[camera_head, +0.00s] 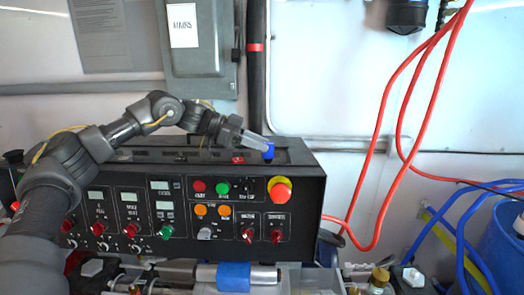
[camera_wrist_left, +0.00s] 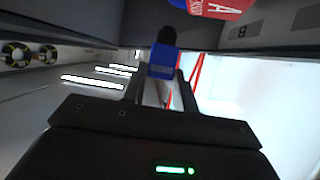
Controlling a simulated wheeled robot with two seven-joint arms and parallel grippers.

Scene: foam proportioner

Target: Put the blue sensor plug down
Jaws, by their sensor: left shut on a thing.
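The blue sensor plug (camera_head: 268,150) is at the back right of the black control box's top in the head view. My left gripper (camera_head: 256,143) reaches over the box from the left and is shut on the plug. In the left wrist view the blue plug (camera_wrist_left: 162,62), with a black end, sits between the fingertips of my left gripper (camera_wrist_left: 160,85). I cannot tell whether the plug touches the box top. My right gripper is not in view.
The black control box (camera_head: 300,190) carries buttons, switches and a red emergency knob (camera_head: 279,190). A small red part (camera_head: 238,159) is on its top. A red block marked A (camera_wrist_left: 222,8) shows in the wrist view. Red hoses (camera_head: 390,110) hang at the right.

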